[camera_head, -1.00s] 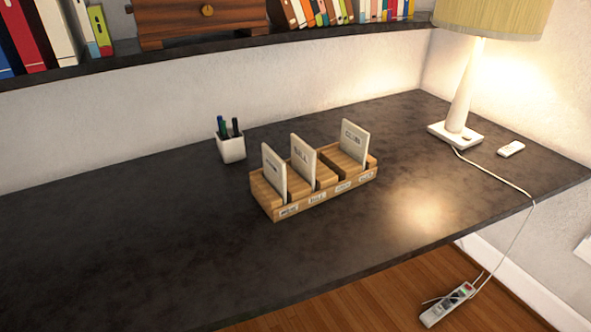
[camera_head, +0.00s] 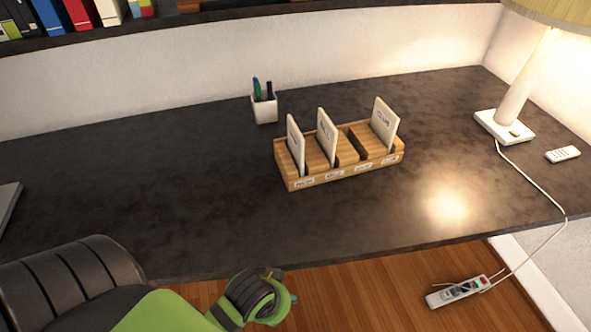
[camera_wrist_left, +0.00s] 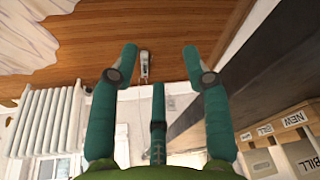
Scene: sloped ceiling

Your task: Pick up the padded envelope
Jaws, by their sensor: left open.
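A wooden sorter (camera_head: 340,176) stands on the dark desk, with a row of small labels along its front. Three pale upright pieces stand in its slots: a left one (camera_head: 295,145), a middle one (camera_head: 327,138) and a right one (camera_head: 384,124). I cannot tell whether any of them is the padded envelope. The sorter's labelled front (camera_wrist_left: 290,121) shows at the right of the left wrist view. My left gripper (camera_head: 284,290) is beyond the desk's front edge, below and left of the sorter. In the left wrist view its teal fingers (camera_wrist_left: 161,50) are spread and empty.
A white pen cup (camera_head: 264,107) stands behind the sorter. A lamp (camera_head: 506,125) and a white remote (camera_head: 563,154) are at the right. A power strip (camera_head: 464,290) lies on the floor. A grey flat object (camera_head: 7,205) is cut off at the left. The desk's left half is mostly clear.

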